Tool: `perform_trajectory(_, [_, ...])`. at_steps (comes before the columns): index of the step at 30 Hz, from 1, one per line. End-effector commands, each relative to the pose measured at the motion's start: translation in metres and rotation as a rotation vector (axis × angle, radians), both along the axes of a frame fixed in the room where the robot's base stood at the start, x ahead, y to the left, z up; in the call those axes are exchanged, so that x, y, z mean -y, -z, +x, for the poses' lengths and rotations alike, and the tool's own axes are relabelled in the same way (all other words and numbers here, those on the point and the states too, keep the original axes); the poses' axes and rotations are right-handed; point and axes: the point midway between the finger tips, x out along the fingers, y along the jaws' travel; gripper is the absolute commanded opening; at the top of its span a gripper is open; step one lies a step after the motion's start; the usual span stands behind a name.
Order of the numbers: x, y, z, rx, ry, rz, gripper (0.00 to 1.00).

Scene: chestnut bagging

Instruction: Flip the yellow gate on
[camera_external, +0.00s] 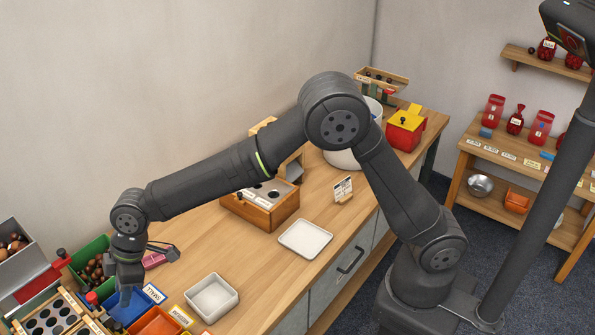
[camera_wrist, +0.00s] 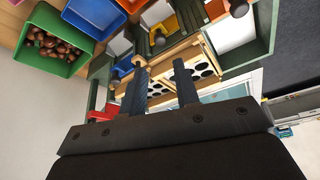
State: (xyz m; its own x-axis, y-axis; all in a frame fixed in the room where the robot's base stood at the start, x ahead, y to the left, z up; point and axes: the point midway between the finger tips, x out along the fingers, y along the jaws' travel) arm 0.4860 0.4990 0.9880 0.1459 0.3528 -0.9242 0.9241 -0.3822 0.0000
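I cannot tell for sure which part is the yellow gate. A small yellow piece (camera_wrist: 170,24) shows near a dark round knob (camera_wrist: 159,39) at the top middle of the wrist view. My gripper (camera_external: 126,297) points down at the lower left of the external view, by the blue bin (camera_external: 125,311). In the wrist view, my gripper (camera_wrist: 163,88) has its two fingers apart with nothing between them. A rack with round holes (camera_wrist: 201,58) lies beyond the fingers. Parts of the scene are hidden behind my wrist.
A green bin of chestnuts (camera_external: 106,242) stands beside my wrist. A white tray (camera_external: 232,299) and an orange bin (camera_external: 153,325) are nearby. A wooden box with holes (camera_external: 262,220) and a red box with a yellow top (camera_external: 409,139) stand farther back. The bench middle has free room.

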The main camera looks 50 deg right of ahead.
Motion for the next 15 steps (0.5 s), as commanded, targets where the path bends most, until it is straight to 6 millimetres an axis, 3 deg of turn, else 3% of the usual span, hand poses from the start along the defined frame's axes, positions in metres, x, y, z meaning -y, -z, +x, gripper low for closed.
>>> perform_trajectory(6, [-0.017, 0.046, 0.007, -0.002, 0.0, -0.001, 0.29])
perform_trajectory(15, [-0.033, 0.086, 0.013, 0.0, 0.0, 0.0, 0.29])
